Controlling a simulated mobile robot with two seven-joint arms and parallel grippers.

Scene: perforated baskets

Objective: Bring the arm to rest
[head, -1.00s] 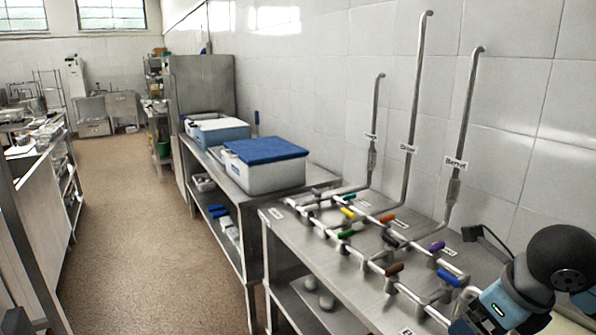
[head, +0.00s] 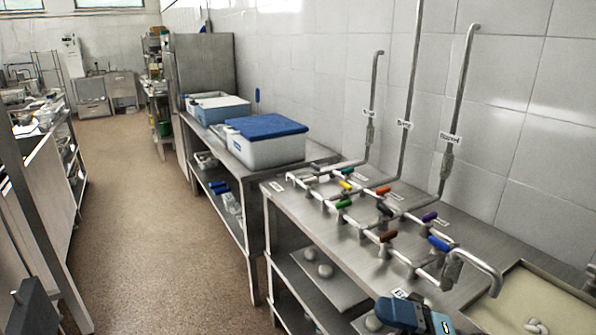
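A blue and dark link of my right arm (head: 412,314) shows at the bottom edge, in front of the steel bench (head: 345,238). My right gripper is out of the picture. No gripper of my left arm can be made out. A dark flat piece with a small knob (head: 38,308) stands at the lower left corner, and I cannot tell what it is.
Pipes with coloured valve handles (head: 388,236) run along the bench. A basin with a beige inside (head: 545,300) is at the right. A white box with a blue lid (head: 265,143) stands farther back. The floor aisle (head: 150,210) at left is clear.

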